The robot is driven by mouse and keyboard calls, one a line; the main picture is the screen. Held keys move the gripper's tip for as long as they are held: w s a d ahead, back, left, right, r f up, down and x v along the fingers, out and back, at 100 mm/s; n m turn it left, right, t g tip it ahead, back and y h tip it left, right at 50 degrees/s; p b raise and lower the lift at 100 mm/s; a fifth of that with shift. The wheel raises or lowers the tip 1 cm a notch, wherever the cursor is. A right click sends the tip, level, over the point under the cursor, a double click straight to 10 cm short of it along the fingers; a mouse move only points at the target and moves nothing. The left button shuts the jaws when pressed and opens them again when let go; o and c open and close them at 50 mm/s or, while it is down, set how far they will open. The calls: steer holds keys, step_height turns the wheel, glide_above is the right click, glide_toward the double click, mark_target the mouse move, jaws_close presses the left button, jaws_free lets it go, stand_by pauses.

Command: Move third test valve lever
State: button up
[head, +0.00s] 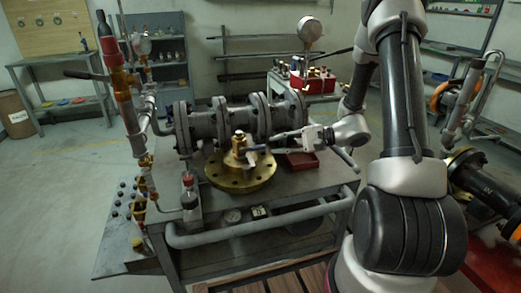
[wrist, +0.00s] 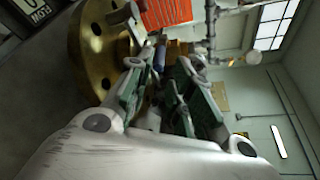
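A brass valve body (head: 240,150) stands upright on a round brass flange (head: 228,180) on the workbench. A small grey-blue lever-like piece (head: 252,157) shows at its side. I cannot tell which of the test valve levers is the third. My gripper (head: 273,138) reaches in from the right, close to the brass valve. In the wrist view my gripper (wrist: 161,69) has its green-padded fingers apart. A blue piece (wrist: 159,57) shows in the gap beyond the fingertips; contact cannot be told. The flange (wrist: 92,65) shows at the left of the wrist view.
A grey flanged pipe assembly (head: 205,125) lies behind the brass valve. A vertical pipe with red and brass valves (head: 122,80) and a black lever (head: 86,75) stands at the left. A red tray (head: 300,161) lies below my gripper.

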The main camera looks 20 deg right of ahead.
mark_target(259, 148)
steer(key=x, duration=0.6)
steer(key=shift+w+a+f, duration=0.1)
steer(key=shift+a, duration=0.15)
steer(key=shift+c, duration=0.5)
jaws_close()
